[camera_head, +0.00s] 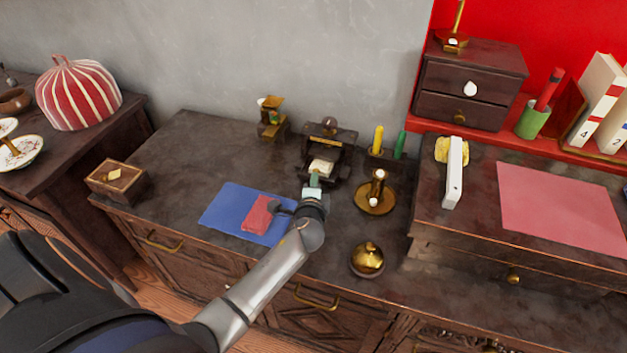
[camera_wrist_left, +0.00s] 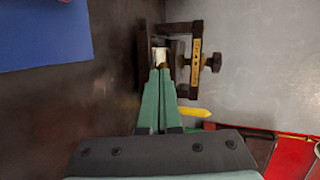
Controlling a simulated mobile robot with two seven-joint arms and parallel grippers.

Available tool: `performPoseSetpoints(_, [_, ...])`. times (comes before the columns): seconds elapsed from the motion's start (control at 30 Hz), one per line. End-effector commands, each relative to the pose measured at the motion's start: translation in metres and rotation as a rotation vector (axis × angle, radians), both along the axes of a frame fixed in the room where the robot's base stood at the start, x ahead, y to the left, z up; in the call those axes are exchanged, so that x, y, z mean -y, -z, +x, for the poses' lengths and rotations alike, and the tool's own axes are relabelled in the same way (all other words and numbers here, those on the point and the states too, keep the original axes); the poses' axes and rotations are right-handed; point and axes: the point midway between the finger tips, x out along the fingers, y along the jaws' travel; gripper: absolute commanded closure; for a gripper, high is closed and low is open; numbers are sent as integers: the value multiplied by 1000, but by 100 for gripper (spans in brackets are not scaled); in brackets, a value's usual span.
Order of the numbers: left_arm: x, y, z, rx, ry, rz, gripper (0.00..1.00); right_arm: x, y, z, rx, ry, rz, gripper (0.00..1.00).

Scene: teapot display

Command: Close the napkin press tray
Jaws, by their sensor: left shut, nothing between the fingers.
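The napkin press (camera_head: 328,135) is a dark wooden frame with a round knob on top, at the back of the dark cabinet top. My right gripper is not in view.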

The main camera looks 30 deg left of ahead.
Motion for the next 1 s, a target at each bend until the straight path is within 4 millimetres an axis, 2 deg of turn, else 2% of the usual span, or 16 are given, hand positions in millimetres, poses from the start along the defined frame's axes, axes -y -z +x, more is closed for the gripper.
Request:
performPoseSetpoints(0.3, [0, 0, 2, 1, 0, 0, 100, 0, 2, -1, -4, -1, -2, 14])
performPoseSetpoints(0.5, [-7, 2, 28, 3, 0, 1, 100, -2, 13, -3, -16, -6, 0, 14])
performPoseSetpoints(0.63, [-10, 1, 39, 2, 0, 1, 100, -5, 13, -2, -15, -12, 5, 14])
performPoseSetpoints(1.0, [-11, -1, 42, 4, 0, 2, 100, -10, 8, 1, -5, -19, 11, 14])
